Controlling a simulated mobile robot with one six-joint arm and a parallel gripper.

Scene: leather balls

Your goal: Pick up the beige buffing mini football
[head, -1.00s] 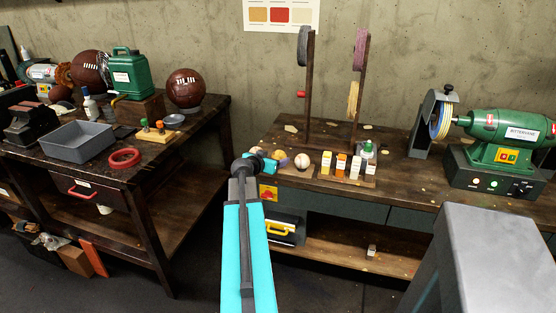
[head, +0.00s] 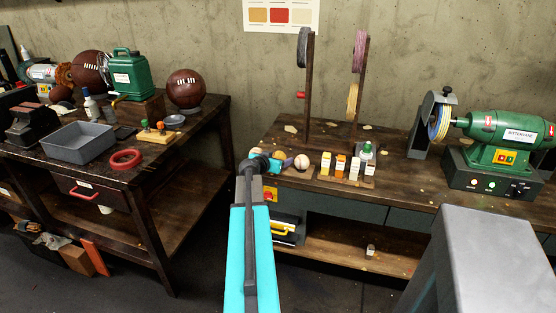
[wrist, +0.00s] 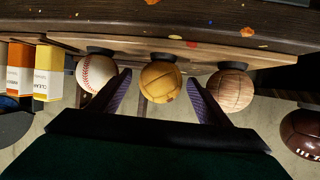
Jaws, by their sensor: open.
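Three small balls sit in a row in the wrist view: a white baseball with red stitching (wrist: 97,72), a mustard-tan panelled ball (wrist: 160,82) and a pale brown, lined panelled ball (wrist: 231,89). I cannot tell for sure which of the two panelled balls is the beige mini football. My gripper (wrist: 161,92) is open, its purple-lined fingers on either side of the mustard-tan ball, with nothing visibly gripped. In the head view the baseball (head: 302,161) shows on the bench, while my gripper (head: 270,163) partly hides the other balls.
Upright posts (head: 309,90) rise at the bench's back. A green buffing machine (head: 500,140) stands right. A larger brown ball (wrist: 303,133) shows at the wrist view's right edge.

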